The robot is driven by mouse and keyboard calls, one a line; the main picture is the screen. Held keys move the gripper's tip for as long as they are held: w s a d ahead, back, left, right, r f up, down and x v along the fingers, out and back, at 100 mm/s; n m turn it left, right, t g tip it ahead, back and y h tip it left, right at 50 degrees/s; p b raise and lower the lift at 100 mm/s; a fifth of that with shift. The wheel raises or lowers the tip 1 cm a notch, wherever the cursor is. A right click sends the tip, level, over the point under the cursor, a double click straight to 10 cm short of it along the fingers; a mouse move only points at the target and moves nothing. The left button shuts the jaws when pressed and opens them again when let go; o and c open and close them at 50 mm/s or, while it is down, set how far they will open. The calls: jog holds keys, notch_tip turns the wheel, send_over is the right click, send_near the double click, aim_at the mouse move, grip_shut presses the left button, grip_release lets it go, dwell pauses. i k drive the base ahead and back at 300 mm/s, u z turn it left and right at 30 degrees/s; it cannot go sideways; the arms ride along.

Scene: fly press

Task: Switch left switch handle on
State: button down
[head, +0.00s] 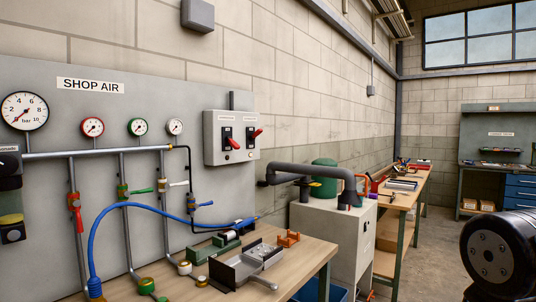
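The left switch handle (233,143) sticks out and slants down to the right. The right switch handle (257,133) sticks out and slants up to the right. The labels above them are too small to read. My gripper is not in view; only a dark rounded part of my arm shows at the lower right, well apart from the box.
A wooden bench (300,262) with metal fixtures stands below the box. A blue hose (150,207) loops across the panel. A grey cabinet (328,240) with dark pipes on top stands right of the bench. Open floor (425,250) lies between the far benches and my arm.

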aim_at(236, 146)
jog(key=u, duration=0.15)
jog(key=i, duration=0.65)
jog(key=u, duration=0.85)
jog(key=i, duration=0.4)
jog(key=u, duration=0.4)
